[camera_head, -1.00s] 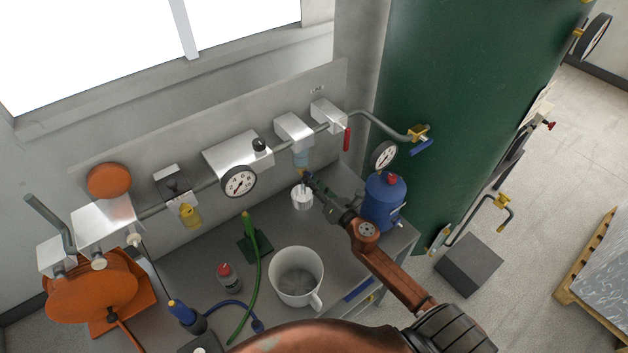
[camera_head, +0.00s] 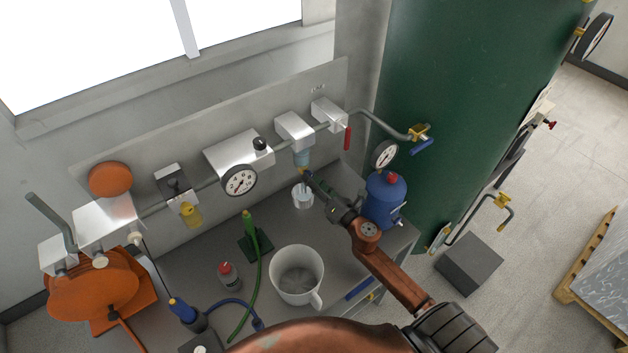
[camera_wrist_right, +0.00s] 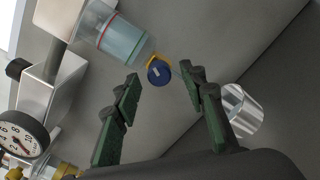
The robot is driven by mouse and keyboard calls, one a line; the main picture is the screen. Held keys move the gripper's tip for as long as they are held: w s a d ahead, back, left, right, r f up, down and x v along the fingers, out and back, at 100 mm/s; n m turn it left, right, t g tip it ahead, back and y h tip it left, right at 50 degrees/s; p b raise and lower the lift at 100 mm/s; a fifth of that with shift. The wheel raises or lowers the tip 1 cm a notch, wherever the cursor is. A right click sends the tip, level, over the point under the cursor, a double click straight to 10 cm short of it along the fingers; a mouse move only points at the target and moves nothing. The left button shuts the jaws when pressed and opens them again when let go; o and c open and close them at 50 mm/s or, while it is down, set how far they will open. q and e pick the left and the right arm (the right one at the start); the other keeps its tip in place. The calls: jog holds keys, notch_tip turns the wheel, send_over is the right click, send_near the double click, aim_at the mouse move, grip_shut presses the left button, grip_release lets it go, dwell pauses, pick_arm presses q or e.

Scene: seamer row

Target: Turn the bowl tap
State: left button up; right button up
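The bowl tap (camera_wrist_right: 158,71) is a small blue knob on a yellow fitting at the lower end of a clear, bluish filter bowl (camera_wrist_right: 122,42). The bowl has a red band and hangs under a metal block (camera_head: 294,131) on the wall panel in the head view. My right gripper (camera_wrist_right: 160,80) is open in the wrist view. Its two dark green fingers stand on either side of the tap, apart from it, with the knob around their tip level. In the head view the right gripper (camera_head: 308,178) is just below the bowl (camera_head: 302,158) and partly hides the tap. My left gripper is not in view.
A small metal cup (camera_head: 303,198) stands below the bowl, close to my right gripper. A blue canister (camera_head: 385,200) stands to the right. A pressure gauge (camera_head: 239,180) and red lever (camera_head: 347,138) are on the pipe line. A white mug (camera_head: 297,262) is on the bench.

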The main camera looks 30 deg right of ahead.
jog(key=s, duration=1.1)
jog(key=shift+s+d, duration=0.25)
jog(key=shift+d, duration=0.2)
